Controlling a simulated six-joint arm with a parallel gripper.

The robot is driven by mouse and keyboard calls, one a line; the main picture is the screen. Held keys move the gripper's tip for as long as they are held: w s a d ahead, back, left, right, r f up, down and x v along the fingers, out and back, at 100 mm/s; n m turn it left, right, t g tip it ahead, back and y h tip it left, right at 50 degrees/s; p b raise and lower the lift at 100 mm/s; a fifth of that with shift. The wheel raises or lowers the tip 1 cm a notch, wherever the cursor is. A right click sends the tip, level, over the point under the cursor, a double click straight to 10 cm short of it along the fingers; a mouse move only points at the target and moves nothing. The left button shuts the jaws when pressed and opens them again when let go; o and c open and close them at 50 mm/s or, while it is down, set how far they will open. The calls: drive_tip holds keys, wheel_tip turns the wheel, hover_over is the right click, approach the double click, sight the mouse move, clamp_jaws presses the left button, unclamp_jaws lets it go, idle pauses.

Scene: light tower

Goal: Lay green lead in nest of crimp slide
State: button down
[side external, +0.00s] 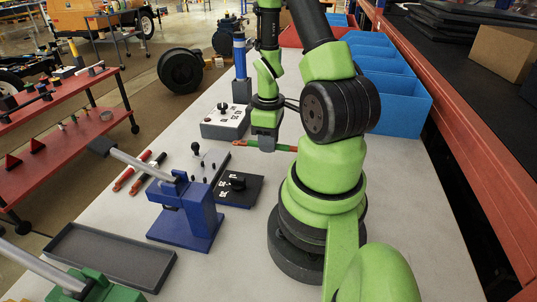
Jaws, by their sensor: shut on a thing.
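My gripper (265,145) points down over the table and is shut on the green lead (285,148). The lead lies level across the jaws, with a red end to the left and a green part to the right, above the table. The blue crimp press (190,215) with its long lever stands in front and to the left. A grey slide-like plate (213,163) with small upright pins lies behind the press, left of and below my gripper. It may be the crimp slide; its nest cannot be made out.
A white knob box (225,122) stands behind the plate. Two red-ended leads (131,172) lie at left. A grey tray (110,258) lies at front left. Blue bins (395,90) line the right.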

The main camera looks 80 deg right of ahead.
drive_tip(key=shift+r, duration=1.8)
drive_tip(key=w+a+r, duration=0.3)
drive_tip(key=w+a, duration=0.1)
drive_tip(key=w, duration=0.2)
drive_tip(key=w+a+r, duration=0.3)
drive_tip(key=w, duration=0.4)
drive_tip(key=w+a+r, duration=0.4)
drive_tip(key=a+r, duration=0.7)
drive_tip(key=s+d+m, duration=0.3)
drive_tip(key=d+m, duration=0.8)
drive_tip(key=m, duration=0.7)
drive_tip(key=f, duration=1.9)
drive_tip(key=shift+a, duration=0.2)
